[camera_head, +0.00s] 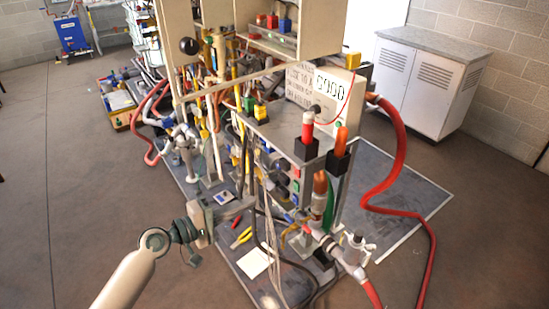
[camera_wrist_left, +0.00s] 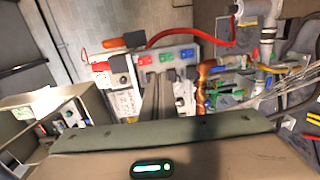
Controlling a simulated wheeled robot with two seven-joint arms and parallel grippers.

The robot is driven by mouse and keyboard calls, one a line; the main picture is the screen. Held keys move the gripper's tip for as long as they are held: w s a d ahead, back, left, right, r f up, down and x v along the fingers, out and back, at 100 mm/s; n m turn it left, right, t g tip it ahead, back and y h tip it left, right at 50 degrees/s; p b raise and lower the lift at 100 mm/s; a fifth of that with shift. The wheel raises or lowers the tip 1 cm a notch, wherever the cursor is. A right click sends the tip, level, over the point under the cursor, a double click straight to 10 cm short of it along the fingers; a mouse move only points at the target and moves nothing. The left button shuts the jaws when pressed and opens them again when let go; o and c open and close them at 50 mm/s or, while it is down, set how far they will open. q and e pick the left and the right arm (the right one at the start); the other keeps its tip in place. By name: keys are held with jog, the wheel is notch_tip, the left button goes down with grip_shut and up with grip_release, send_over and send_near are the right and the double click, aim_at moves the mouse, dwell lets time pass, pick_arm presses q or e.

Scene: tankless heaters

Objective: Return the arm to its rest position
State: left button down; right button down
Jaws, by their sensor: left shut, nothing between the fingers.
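My left arm comes in from the lower left in the head view. Its left gripper (camera_head: 240,206) points right, toward the workbench of pipes and tools, in front of the bench's left part. In the left wrist view the left gripper (camera_wrist_left: 157,85) shows as two grey fingers lying together, shut and empty. Behind the fingertips is a panel with red, green and blue blocks (camera_wrist_left: 166,57). I cannot tell whether the fingertips touch anything. My right gripper is not in view.
The bench (camera_head: 300,145) is crowded with pipes, valves and a box with a display (camera_head: 328,88). Red hoses (camera_head: 398,150) run down its right side to the floor. A white cabinet (camera_head: 420,80) stands at the back right. The floor at left (camera_head: 60,190) is clear.

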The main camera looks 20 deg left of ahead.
pick_arm(q)
jog(key=s+a+f+m+g+y, duration=0.1)
jog(key=s+a+f+y, duration=0.15)
jog(key=f, duration=0.95)
jog(key=s+a+f+g+y, duration=0.1)
jog(key=s+f+y, duration=0.15)
jog(key=f, duration=0.95)
jog(key=s+a+f+m+g+y, duration=0.1)
jog(key=s+a+f+g+y, duration=0.15)
jog(key=f, duration=0.95)
jog(key=s+d+f+m+g, duration=0.1)
jog(key=s+d+f+m, duration=0.2)
jog(key=s+f, duration=0.5)
jog(key=s+d+f+m+g+y, duration=0.1)
jog(key=s+f+m, duration=0.3)
jog(key=s+f, duration=0.5)
jog(key=s+d+f+m+g+y, duration=0.1)
jog(key=s+d+f+m+g, duration=0.2)
jog(key=s+f, duration=0.6)
jog(key=s+d+m, duration=0.1)
jog(key=s, duration=0.8)
jog(key=shift+d+f, duration=0.2)
jog(key=shift+d, duration=0.1)
jog(key=shift+w, duration=0.1)
